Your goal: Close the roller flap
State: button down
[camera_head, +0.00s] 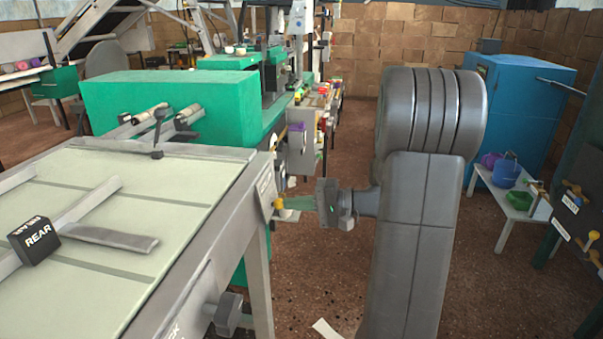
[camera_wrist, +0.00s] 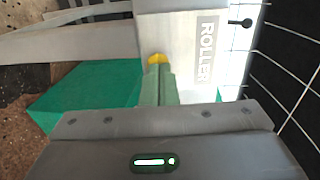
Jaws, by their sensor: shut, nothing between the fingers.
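A pale grey plate labelled ROLLER (camera_wrist: 182,32) fills the upper middle of the wrist view. In the head view, a small labelled plate (camera_head: 265,188) sits at the near table's right corner. A yellow knob (camera_wrist: 157,58) is low on the plate and also shows in the head view (camera_head: 278,204). My gripper (camera_wrist: 157,70) is shut and empty, with its green fingers pointing at the knob. The fingertips are at or very close to the knob; I cannot tell whether they touch. My gripper also shows in the head view (camera_head: 287,204). How far the flap stands open is unclear.
The pale-topped table (camera_head: 130,250) with a REAR block (camera_head: 35,240) fills the left. A green machine (camera_head: 170,100) stands behind it. A blue cabinet (camera_head: 515,110) and a low bench (camera_head: 510,200) are at the right. Brown floor is free beside my arm.

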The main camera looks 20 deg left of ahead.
jog(key=shift+s+a+f+b, duration=0.15)
jog(key=shift+a+f+b, duration=0.5)
jog(key=shift+b, duration=0.15)
